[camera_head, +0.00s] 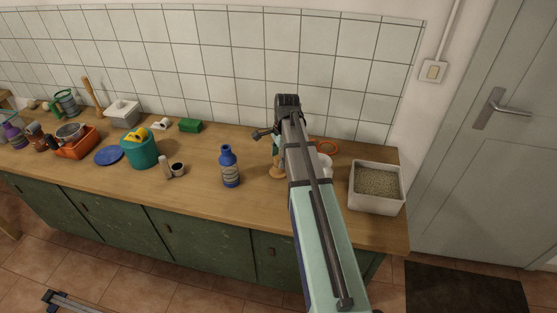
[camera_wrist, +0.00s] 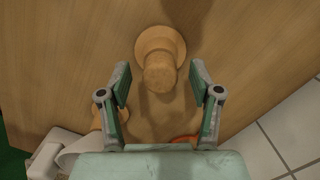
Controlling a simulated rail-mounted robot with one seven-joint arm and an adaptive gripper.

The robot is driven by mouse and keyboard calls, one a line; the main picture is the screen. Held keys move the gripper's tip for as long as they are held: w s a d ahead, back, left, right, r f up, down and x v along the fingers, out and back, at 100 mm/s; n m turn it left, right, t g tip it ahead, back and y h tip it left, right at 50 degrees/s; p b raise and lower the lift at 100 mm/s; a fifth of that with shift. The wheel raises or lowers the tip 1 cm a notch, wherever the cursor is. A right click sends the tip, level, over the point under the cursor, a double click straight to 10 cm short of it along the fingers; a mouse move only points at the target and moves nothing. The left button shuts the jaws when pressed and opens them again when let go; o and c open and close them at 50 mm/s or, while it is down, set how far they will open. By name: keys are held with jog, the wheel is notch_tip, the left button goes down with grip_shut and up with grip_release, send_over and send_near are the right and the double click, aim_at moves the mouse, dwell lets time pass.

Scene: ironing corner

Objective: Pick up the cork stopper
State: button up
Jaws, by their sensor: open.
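The cork stopper (camera_wrist: 161,62) is light tan, with a wide round base and a narrower stem whose end points toward the wrist camera. It stands on the wooden worktop. In the head view, a tan piece that looks like it (camera_head: 277,172) shows beside my arm, partly hidden. My gripper (camera_wrist: 160,83) is open and empty, with one finger to each side of the stem in the wrist view. I see no contact, and the height between fingertips and cork is hard to judge. My arm hides most of the gripper in the head view.
A blue bottle (camera_head: 230,166) stands left of the cork. A litter-like grey tray (camera_head: 352,200), an orange ring (camera_head: 328,147) and a partly hidden white item (camera_head: 326,163) are to the right. A teal bucket (camera_head: 140,153) is further left. The tiled wall (camera_head: 230,75) closes the back.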

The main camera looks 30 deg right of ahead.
jog(key=shift+f, duration=0.4)
jog(key=c, duration=1)
jog(key=shift+r, duration=0.1)
